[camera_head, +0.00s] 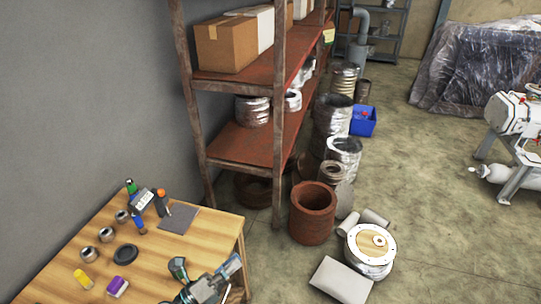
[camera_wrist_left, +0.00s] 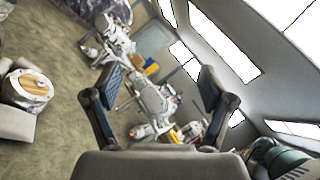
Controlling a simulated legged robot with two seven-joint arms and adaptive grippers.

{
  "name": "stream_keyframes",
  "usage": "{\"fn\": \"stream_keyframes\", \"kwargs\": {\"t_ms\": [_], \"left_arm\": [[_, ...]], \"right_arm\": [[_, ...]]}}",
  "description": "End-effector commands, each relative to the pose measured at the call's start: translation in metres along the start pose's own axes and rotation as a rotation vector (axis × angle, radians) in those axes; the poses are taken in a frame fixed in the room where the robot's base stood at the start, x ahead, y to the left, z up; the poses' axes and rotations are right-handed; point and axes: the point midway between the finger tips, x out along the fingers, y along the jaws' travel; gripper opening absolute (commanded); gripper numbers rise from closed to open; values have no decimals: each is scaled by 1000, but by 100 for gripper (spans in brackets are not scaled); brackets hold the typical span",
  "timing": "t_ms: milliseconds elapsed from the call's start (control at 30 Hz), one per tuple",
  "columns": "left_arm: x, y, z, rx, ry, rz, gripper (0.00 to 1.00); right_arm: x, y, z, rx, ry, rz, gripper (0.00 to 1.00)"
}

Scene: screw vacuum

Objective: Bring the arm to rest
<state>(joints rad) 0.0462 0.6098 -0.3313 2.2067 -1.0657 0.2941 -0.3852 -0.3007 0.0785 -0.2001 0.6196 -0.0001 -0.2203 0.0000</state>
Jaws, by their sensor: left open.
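My left gripper (camera_head: 207,272) shows at the bottom of the head view, over the front right corner of the wooden table (camera_head: 200,243). In the left wrist view its two fingers (camera_wrist_left: 161,88) stand wide apart with nothing between them. It is open and empty, apart from the things on the table top. Most of the left arm is out of the head view. My right gripper shows in neither view.
Several small metal cans, screwdrivers, a yellow item (camera_head: 83,279) and a purple item (camera_head: 117,287) lie on the table. A rusty shelf (camera_head: 245,146) stands behind. A red-brown pot (camera_head: 312,213) and a wood-topped metal can (camera_head: 370,250) stand on the floor, right of the table.

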Motion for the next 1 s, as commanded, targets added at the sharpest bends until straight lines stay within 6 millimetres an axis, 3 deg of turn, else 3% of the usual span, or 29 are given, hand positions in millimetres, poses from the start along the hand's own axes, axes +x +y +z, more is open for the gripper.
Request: {"fn": "stream_keyframes", "kwargs": {"t_ms": [67, 133, 233, 300, 367, 500, 700, 900, 1000], "left_arm": [[-16, 13, 28, -258, -272, 52, 82], [-42, 38, 47, -496, -512, 125, 82], [-96, 87, 45, -835, -839, 272, 82], [-139, 119, 22, -1061, -1050, 401, 82], [-172, 138, -6, -1221, -1195, 512, 82], [-226, 154, -73, -1484, -1432, 739, 82], [-272, 144, -151, -1716, -1633, 1013, 82], [-302, 120, -214, -1868, -1762, 1264, 82], [-307, 156, -228, -1854, -1762, 1275, 82]], "right_arm": [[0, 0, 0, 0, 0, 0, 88], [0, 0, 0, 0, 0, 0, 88], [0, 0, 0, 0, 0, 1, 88], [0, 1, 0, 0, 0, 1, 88], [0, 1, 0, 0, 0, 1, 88], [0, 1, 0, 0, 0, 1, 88], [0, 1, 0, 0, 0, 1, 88], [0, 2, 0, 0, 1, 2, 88], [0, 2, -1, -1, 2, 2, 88]]}}
